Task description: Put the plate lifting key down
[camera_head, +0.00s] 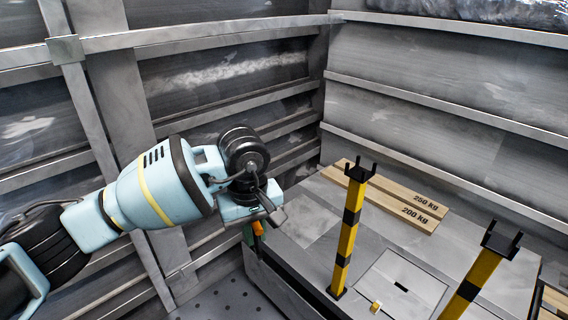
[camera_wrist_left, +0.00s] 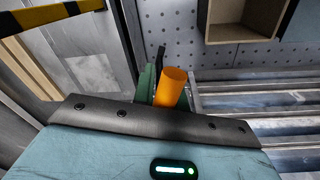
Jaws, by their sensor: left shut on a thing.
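My left gripper (camera_head: 254,226) is at the left edge of the grey deck in the head view, above a lower perforated floor. It is shut on the plate lifting key, whose orange part (camera_head: 258,228) shows just below the gripper body. In the left wrist view the orange part (camera_wrist_left: 171,87) stands out beyond the dark edge of the gripper, beside a green piece and a thin black piece. The rest of the key is hidden. A square plate (camera_head: 420,280) with a dark slot lies in the deck at the right. My right gripper is not in view.
Wooden boards marked 250 kg and 200 kg (camera_head: 385,195) lie behind. The wrist view shows an open box (camera_wrist_left: 237,22) and metal rollers (camera_wrist_left: 260,100).

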